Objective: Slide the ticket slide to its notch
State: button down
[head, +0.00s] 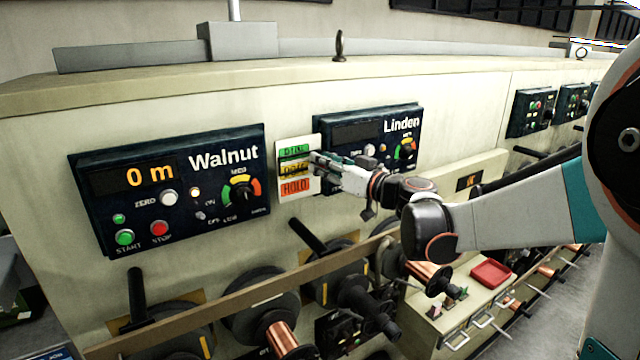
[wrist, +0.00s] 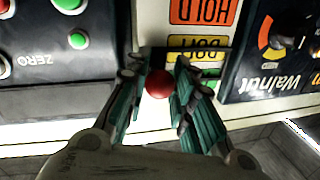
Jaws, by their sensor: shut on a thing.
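The ticket board (head: 297,200) is a pale panel between the Walnut and Linden panels, with green, yellow and orange labels stacked down it; the orange one reads HOLD (head: 295,187). In the wrist view the board appears upside down, with HOLD (wrist: 203,11) at the top. My gripper (head: 315,161) reaches the board from the right, near the yellow label. In the wrist view its fingers are shut on the red round knob (wrist: 159,84) of the ticket slide. A dark strip shows behind the knob, beside the yellow and green labels. The notch cannot be made out.
The Walnut panel (head: 170,190) is left of the board, its display reading 0 m. The Linden panel (head: 350,128) is close behind my gripper. Below are a rail (head: 240,300), black handles and copper spools (head: 285,340). A red tray (head: 491,274) is lower right.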

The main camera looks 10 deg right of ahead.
jog(key=shift+r+p, duration=0.65)
jog(key=shift+r, duration=0.6)
jog(key=c, duration=1.3)
grip_release()
